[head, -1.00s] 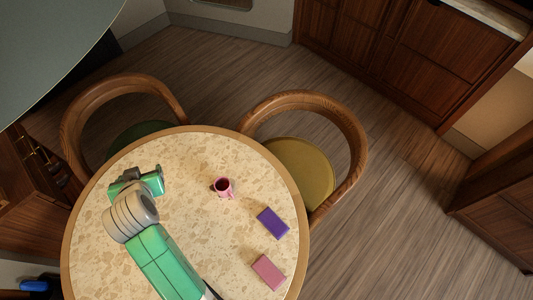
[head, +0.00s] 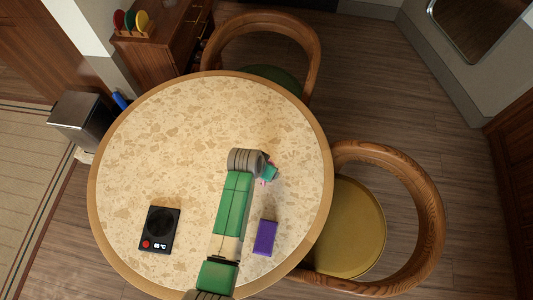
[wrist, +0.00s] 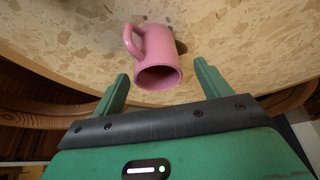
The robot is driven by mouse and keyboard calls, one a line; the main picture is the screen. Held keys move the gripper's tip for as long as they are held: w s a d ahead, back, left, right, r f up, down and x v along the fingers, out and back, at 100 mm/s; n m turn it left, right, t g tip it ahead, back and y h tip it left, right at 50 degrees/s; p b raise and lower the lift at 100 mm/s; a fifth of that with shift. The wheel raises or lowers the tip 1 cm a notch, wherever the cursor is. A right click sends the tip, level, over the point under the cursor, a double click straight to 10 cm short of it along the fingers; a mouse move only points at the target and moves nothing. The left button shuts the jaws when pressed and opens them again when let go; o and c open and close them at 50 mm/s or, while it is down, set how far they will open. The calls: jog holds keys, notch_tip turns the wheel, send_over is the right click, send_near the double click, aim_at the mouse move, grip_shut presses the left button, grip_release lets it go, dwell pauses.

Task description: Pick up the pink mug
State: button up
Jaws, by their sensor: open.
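The pink mug (wrist: 158,52) is on the speckled round table (head: 160,130). In the wrist view its open mouth faces my gripper and its handle is on the left. In the head view only small bits of the mug (head: 273,167) show, as my gripper (head: 268,174) covers most of it. In the wrist view my gripper (wrist: 160,70) is open, with one green finger on each side of the mug's near end. The mug appears to lie between and just beyond the fingertips. Contact cannot be told.
A purple box (head: 265,238) lies on the table right of my arm. A black scale (head: 159,229) lies to the left. A chair with a yellow seat (head: 348,230) stands at the right edge, another chair (head: 270,78) behind. The table's upper left is clear.

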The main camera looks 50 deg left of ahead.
jog(key=x, duration=0.2)
jog(key=b+x, duration=0.1)
jog(key=shift+s+d+f, duration=0.2)
jog(key=shift+f, duration=0.2)
jog(key=shift+w+f, duration=0.3)
jog(key=shift+c, duration=0.3)
jog(key=c, duration=1.2)
jog(key=shift+r, duration=0.1)
jog(key=shift+r+p, duration=0.6)
jog(key=shift+r, duration=1.25)
jog(key=s+a, duration=0.2)
jog(key=s, duration=0.2)
jog(key=s+a+p, duration=0.1)
jog(key=s+a, duration=0.1)
jog(key=s, duration=0.3)
jog(key=s+a+r, duration=0.1)
jog(key=s+a, duration=0.1)
jog(key=s, duration=0.3)
jog(key=shift+s+a, duration=0.25)
jog(key=shift+a, duration=0.1)
